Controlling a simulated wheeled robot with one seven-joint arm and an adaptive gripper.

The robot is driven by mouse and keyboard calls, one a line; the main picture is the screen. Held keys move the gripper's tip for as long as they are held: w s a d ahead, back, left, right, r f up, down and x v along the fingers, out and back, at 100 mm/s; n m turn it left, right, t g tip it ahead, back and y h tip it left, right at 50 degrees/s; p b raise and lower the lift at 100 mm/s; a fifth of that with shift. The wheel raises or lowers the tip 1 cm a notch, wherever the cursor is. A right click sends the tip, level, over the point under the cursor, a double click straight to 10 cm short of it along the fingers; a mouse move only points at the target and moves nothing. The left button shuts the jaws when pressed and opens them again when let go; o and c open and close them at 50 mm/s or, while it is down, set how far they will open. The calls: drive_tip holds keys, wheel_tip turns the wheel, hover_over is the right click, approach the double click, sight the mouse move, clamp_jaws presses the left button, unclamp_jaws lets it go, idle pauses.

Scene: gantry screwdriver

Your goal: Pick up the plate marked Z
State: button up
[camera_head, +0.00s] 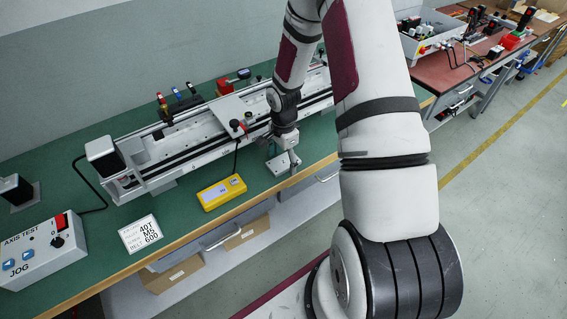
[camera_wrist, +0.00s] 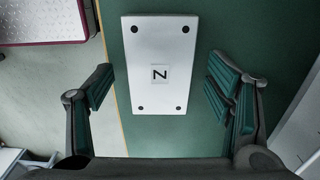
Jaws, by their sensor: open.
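The plate marked Z (camera_wrist: 158,95) is a light grey rectangle with a dark hole near each corner and a Z label in its middle. It lies on the green bench top, close to the front edge. In the head view the plate (camera_head: 279,166) shows partly, under my gripper (camera_head: 288,160). In the wrist view my gripper (camera_wrist: 160,88) is open, with one finger on each side of the plate and a gap on both sides. Nothing is between the fingers except the plate below; I cannot tell the exact height above it.
The gantry rail (camera_head: 180,135) runs along the bench behind the plate. A yellow meter (camera_head: 221,193) lies to the left with a dark cable. The wooden bench edge (camera_head: 190,238) is in front.

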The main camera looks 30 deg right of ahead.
drive_tip(key=c, duration=1.4)
drive_tip(key=shift+c, duration=0.2)
drive_tip(key=shift+r, duration=0.15)
